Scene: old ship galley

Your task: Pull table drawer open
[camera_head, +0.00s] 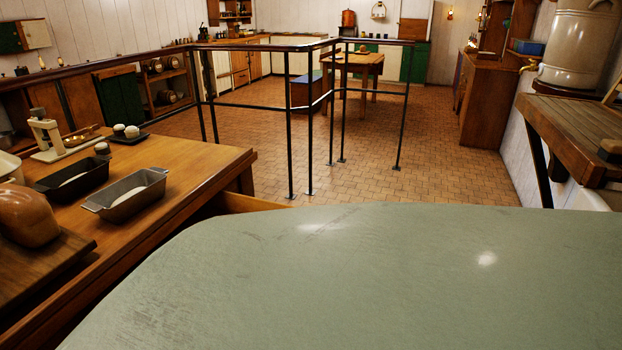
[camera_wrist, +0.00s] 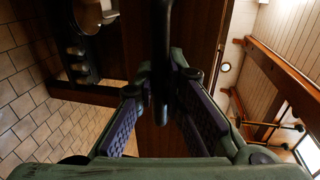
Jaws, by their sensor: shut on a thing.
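The wooden table (camera_head: 190,165) stands at the left in the head view. A lighter wooden edge (camera_head: 245,203), which looks like the drawer, juts out from under its top; most of it is hidden behind the large green surface in front. In the wrist view, a dark brown wooden panel (camera_wrist: 205,25) that looks like the drawer front lies ahead. My gripper (camera_wrist: 163,85) is shut on a dark bar-like handle (camera_wrist: 159,35), with one finger on each side. The gripper does not show in the head view.
On the table are a grey loaf pan (camera_head: 128,196), a dark loaf pan (camera_head: 72,180), a bread loaf (camera_head: 27,217) on a board and a scale (camera_head: 47,135). A black metal railing (camera_head: 289,130) stands behind the table. Tiled floor (camera_head: 455,180) is open at right.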

